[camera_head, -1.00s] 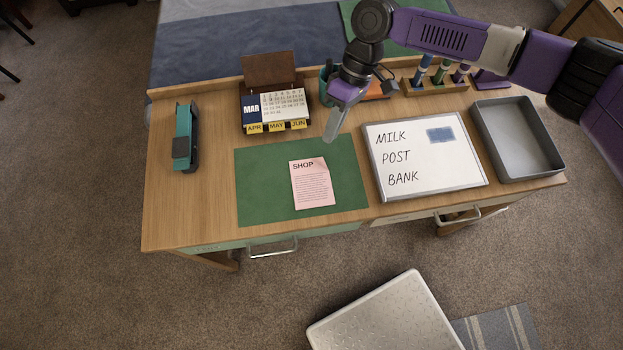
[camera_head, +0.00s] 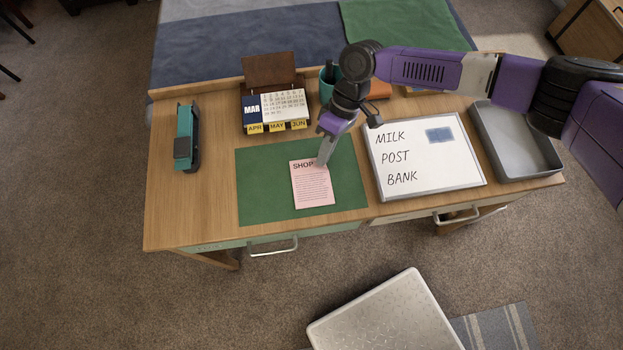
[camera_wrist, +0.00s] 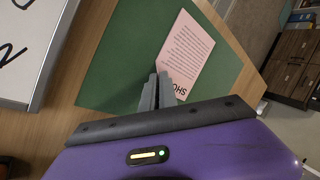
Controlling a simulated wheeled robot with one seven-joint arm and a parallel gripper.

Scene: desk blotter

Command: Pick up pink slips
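The pink slip (camera_head: 311,187), headed SHOP with lines of small print, lies on the green blotter (camera_head: 262,190). My gripper (camera_head: 321,163) points down at the slip's top right corner, with its tips at or just above the paper. In the wrist view the fingers (camera_wrist: 158,76) are close together at the edge of the slip (camera_wrist: 190,52) and cover that corner. I cannot tell whether the tips touch or pinch the paper. The slip still lies on the blotter.
A whiteboard (camera_head: 430,180) lies right of the blotter, with a grey tray (camera_head: 547,172) beyond it. A calendar (camera_head: 280,106) stands behind the blotter, beside a teal pen cup (camera_head: 327,88). A stapler (camera_head: 187,140) is at the left.

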